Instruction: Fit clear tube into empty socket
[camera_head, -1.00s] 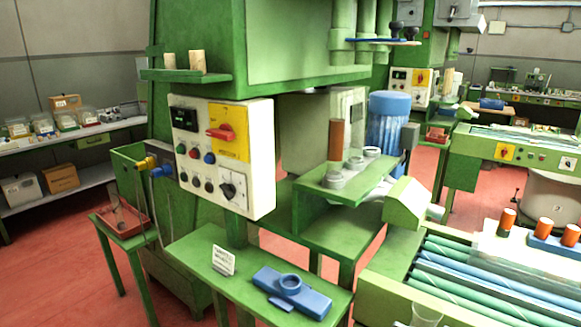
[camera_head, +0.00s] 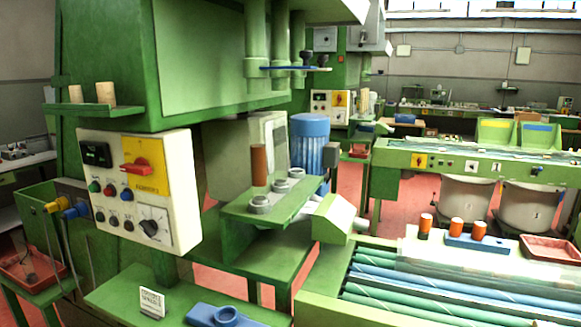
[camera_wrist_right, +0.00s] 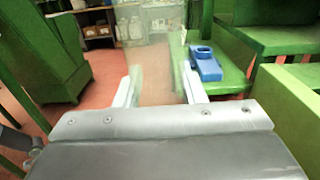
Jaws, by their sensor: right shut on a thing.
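In the right wrist view my right gripper (camera_wrist_right: 161,90) is shut on a clear tube (camera_wrist_right: 162,62), which shows as a faint see-through shape between the fingers. Its outline is hard to make out. A blue holder (camera_wrist_right: 205,66) with a round socket lies on a green table to the right of the fingers, apart from the tube. The socket looks empty. The holder also shows at the bottom edge of the head view (camera_head: 222,317), partly cut off. Neither gripper shows in the head view.
A white label card (camera_head: 152,303) stands on the green table near the holder. A control panel (camera_head: 140,190) overhangs behind it. A brown cylinder (camera_head: 259,165) and grey rings (camera_head: 279,187) are on a green shelf. Rollers (camera_head: 430,293) and a blue rack (camera_head: 480,243) are at right.

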